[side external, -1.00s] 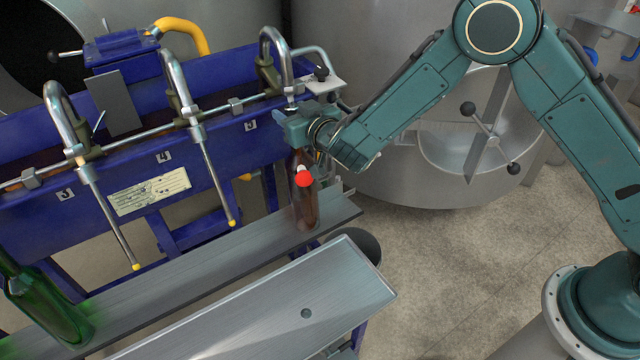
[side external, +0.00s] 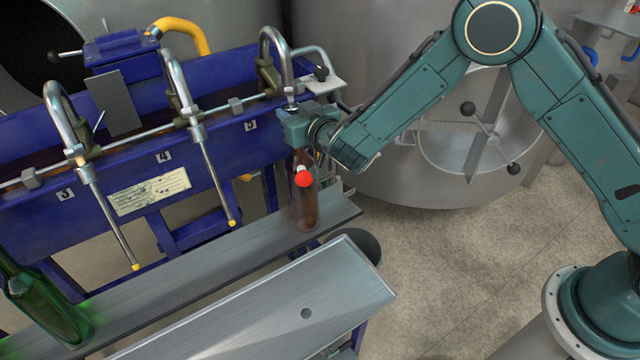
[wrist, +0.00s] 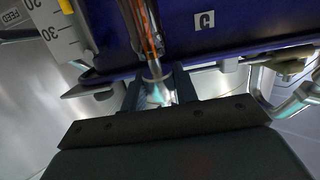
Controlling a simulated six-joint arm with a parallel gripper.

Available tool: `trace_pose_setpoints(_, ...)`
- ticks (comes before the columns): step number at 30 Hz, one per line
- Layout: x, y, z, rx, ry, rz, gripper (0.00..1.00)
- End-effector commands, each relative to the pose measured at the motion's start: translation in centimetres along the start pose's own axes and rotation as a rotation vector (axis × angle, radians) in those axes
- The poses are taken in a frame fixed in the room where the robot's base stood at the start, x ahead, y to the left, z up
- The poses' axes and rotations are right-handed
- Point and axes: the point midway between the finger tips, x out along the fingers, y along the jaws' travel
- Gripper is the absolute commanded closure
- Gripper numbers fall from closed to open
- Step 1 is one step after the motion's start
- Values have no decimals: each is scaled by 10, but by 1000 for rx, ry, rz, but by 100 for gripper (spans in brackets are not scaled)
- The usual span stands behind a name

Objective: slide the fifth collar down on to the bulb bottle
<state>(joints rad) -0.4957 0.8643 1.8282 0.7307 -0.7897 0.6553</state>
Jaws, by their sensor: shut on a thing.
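The bulb bottle (side external: 305,205) is brown glass and stands upright on the grey rail at the right end, under the fifth filling spout (side external: 284,62). A red stopper (side external: 304,179) hangs at its neck. My gripper (side external: 294,116) is at the top of the bottle, just below the spout's bend, and hides the mouth and the fifth collar in the side view. In the wrist view, my two dark fingers (wrist: 157,92) are shut on a pale collar (wrist: 156,76) around the spout. The brown glass shows beyond it. I cannot tell whether the collar touches the bottle.
The blue filler trough (side external: 130,165) carries spouts 3 and 4 to the left, their tubes hanging free. A green bottle (side external: 45,305) stands at the rail's left end. A sloping metal tray (side external: 305,285) lies in front. A steel tank (side external: 440,180) is behind my arm.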

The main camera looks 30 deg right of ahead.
Motion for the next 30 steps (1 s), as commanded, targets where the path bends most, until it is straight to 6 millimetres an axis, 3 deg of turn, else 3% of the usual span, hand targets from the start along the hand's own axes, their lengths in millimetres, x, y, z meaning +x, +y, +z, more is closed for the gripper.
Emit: trace_pose_setpoints(30,0,0,12,1,-3,0,82)
